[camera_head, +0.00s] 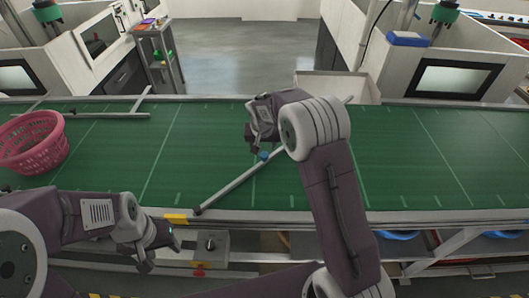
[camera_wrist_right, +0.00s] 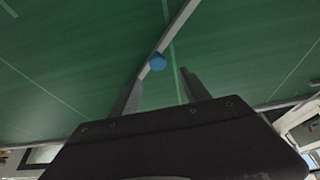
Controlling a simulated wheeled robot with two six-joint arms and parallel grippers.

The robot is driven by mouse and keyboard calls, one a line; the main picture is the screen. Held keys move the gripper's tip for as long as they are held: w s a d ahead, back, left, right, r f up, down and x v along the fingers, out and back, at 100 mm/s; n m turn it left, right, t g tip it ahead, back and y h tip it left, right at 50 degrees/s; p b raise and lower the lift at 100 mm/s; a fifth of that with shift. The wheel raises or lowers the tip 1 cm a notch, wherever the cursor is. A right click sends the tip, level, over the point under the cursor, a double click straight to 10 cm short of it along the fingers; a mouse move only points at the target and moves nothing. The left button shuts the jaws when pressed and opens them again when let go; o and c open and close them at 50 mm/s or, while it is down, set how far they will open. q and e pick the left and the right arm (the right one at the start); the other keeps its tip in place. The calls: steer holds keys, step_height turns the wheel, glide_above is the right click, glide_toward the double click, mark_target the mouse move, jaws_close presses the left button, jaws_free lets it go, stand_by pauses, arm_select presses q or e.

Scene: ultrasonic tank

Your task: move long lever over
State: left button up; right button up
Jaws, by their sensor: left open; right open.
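The long grey lever (camera_head: 232,184) lies diagonally across the green conveyor belt, its near end close to the front edge and its far part behind my right arm. A blue knob (camera_head: 264,156) sits on it, also seen in the right wrist view (camera_wrist_right: 157,61). My right gripper (camera_head: 254,150) is open above the belt beside the knob. In the right wrist view its fingers (camera_wrist_right: 160,86) point toward the knob, and the lever runs down toward the left finger. I cannot tell whether they touch. My left gripper (camera_head: 162,250) is open and empty at the front edge, left of the lever.
A pink basket (camera_head: 34,142) stands at the belt's left end. Another grey bar (camera_head: 105,115) lies along the far left edge. A yellow marker (camera_head: 176,218) and a grey box (camera_head: 209,247) are at the front edge. The belt's right half is clear.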

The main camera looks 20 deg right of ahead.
mark_target(264, 154)
steer(key=p+x, duration=0.1)
steer(key=x, duration=0.3)
steer(key=p+x, duration=0.1)
steer(key=x, duration=0.3)
steer(key=shift+d+f+p, duration=0.2)
steer(key=shift+d+p, duration=0.05)
steer(key=shift+p, duration=0.1)
steer(key=shift+w+a+f, duration=0.1)
steer(key=shift+a+f, duration=0.05)
steer(key=shift+a, duration=0.05)
steer(key=shift+d, duration=0.1)
steer(key=shift+c, duration=0.9)
steer(key=c, duration=0.5)
jaws_close()
